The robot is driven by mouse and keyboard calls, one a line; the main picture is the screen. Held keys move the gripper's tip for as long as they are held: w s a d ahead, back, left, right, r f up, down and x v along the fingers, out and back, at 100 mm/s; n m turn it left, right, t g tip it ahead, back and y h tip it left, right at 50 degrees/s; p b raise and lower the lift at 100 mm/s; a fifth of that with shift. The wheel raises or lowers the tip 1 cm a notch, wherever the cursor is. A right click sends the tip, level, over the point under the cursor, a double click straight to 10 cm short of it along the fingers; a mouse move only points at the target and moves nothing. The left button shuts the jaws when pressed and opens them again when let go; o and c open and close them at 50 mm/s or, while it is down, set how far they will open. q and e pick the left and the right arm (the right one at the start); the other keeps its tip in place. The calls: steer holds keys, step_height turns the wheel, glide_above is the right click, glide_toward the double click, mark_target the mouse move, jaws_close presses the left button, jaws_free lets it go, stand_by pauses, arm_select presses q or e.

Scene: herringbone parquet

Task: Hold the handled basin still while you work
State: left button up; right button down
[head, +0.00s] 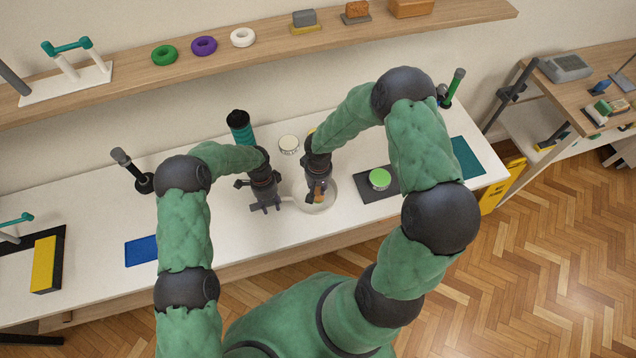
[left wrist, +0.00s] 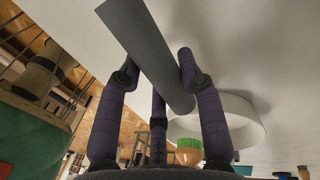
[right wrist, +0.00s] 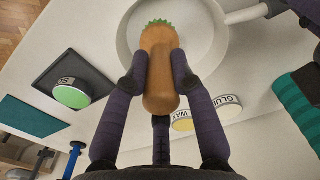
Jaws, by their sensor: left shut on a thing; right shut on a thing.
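The handled basin (head: 328,204) is a white round pan standing on the white table in the head view. Its grey handle (left wrist: 150,55) points left, and my left gripper (head: 265,205) is shut around it. The basin's bowl (left wrist: 243,122) lies beyond the fingers in the left wrist view. My right gripper (head: 318,192) is shut on a brown-handled brush with green bristles (right wrist: 160,65). The bristle end is over the basin (right wrist: 205,45) in the right wrist view; I cannot tell whether it touches the inside.
Lidded tins (head: 289,144) and a teal ribbed cylinder (head: 240,127) stand behind. A blue mat (head: 141,250) lies front left, a teal mat (head: 466,157) far right. A shelf (head: 200,68) runs above.

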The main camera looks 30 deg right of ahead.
steer(key=shift+f, duration=1.6)
steer(key=shift+w+d+f, duration=0.1)
steer(key=shift+w+f, duration=0.3)
steer(key=shift+f, duration=0.1)
steer(key=shift+w+d+f, duration=0.1)
steer(key=shift+w+f, duration=0.05)
steer(key=shift+w, duration=0.4)
steer(key=shift+w+d+f, duration=0.1)
steer(key=shift+w+f, duration=0.05)
steer(key=shift+w, duration=0.4)
steer(key=shift+w+d, duration=0.25)
steer(key=shift+w, duration=0.75)
steer(key=shift+w+d, duration=0.2)
steer(key=shift+w, duration=0.75)
steer(key=shift+s+a, duration=0.25)
steer(key=shift+s, duration=0.9)
steer(key=shift+s+a, duration=0.3)
steer(key=shift+s, duration=0.9)
steer(key=shift+s+a, duration=0.25)
steer(key=shift+s, duration=0.9)
steer(key=shift+r, duration=4.1)
arm_select(q)
steer(key=o, duration=1.5)
